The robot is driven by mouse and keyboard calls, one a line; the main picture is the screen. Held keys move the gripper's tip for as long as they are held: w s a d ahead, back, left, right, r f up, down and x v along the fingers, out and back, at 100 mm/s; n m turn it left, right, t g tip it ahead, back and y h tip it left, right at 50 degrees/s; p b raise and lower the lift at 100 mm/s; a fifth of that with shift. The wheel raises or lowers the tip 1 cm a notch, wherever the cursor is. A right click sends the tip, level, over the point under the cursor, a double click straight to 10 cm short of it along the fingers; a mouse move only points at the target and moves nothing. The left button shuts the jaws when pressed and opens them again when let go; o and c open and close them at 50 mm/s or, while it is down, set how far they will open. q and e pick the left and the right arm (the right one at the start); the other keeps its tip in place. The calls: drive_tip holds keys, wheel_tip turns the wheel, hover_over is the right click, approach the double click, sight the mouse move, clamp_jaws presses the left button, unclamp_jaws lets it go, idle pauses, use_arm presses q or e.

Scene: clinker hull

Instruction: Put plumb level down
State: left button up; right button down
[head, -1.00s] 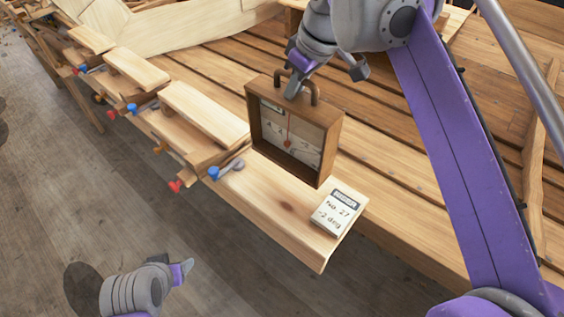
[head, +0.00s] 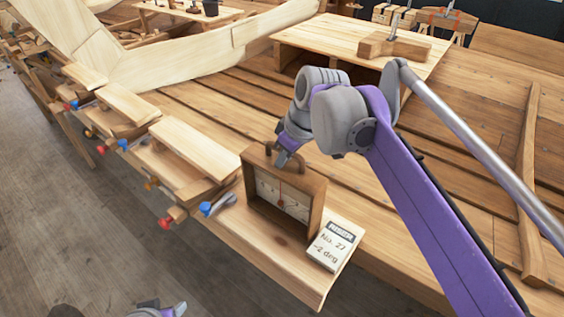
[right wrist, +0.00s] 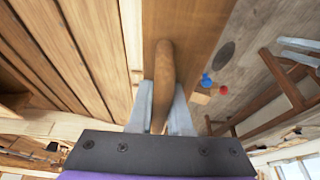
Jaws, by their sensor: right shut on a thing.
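The plumb level (head: 247,180) is a wooden box with a pale dial, a red pointer and a handle on top. In the right wrist view the handle (right wrist: 164,75) lies between the fingers, with the box top (right wrist: 195,30) beyond. My left gripper (head: 180,308) is partly cut off at the bottom edge.
Clamps with blue and red ends (head: 215,205) and wood blocks (head: 185,150) line the plank to the left. A pale board with a wooden tool (head: 395,46) lies at the back. Bare planking extends behind and right. The floor is at the left.

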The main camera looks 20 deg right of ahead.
drive_tip(key=c, duration=1.3)
unclamp_jaws()
drive_tip(key=shift+f, duration=0.1)
drive_tip(key=o, duration=0.5)
drive_tip(key=shift+c, duration=0.2)
drive_tip(key=p+v, duration=0.1)
drive_tip(key=v, duration=1.1)
drive_tip(key=shift+w, duration=0.15)
use_arm(q)
drive_tip(key=shift+w+r, duration=0.4)
drive_tip(key=shift+r, duration=0.3)
use_arm(e)
drive_tip(key=shift+r, duration=0.2)
use_arm(q)
drive_tip(key=shift+s, duration=0.1)
use_arm(e)
drive_tip(key=shift+f, duration=0.1)
